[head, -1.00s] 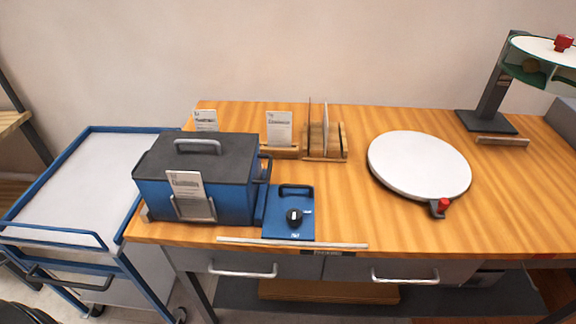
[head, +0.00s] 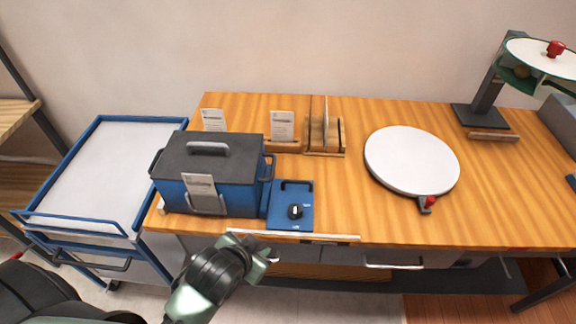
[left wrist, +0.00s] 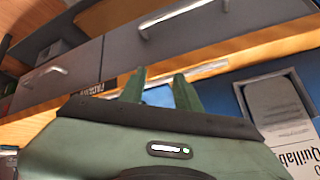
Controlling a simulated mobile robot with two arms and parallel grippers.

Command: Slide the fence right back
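No part is plainly labelled as the fence, so I cannot tell for sure which piece it is. A long pale rail (head: 320,237) lies along the table's front edge, in front of the blue machine (head: 232,191). The machine has a dark lid and a blue panel (head: 285,221) with a black knob and handle on its right. My left gripper (head: 262,249) is at the front edge, close to the rail's left end; contact is unclear. In the left wrist view its two green fingers (left wrist: 160,88) stand apart with nothing seen between them. My right gripper is out of view.
A wooden rack with upright sheets (head: 323,142) and cards stand behind the machine. A round white plate (head: 412,160) is on the right, a stand (head: 482,105) beyond it. A blue-rimmed cart (head: 103,172) is at the left. Drawer handles (head: 394,266) protrude below the tabletop.

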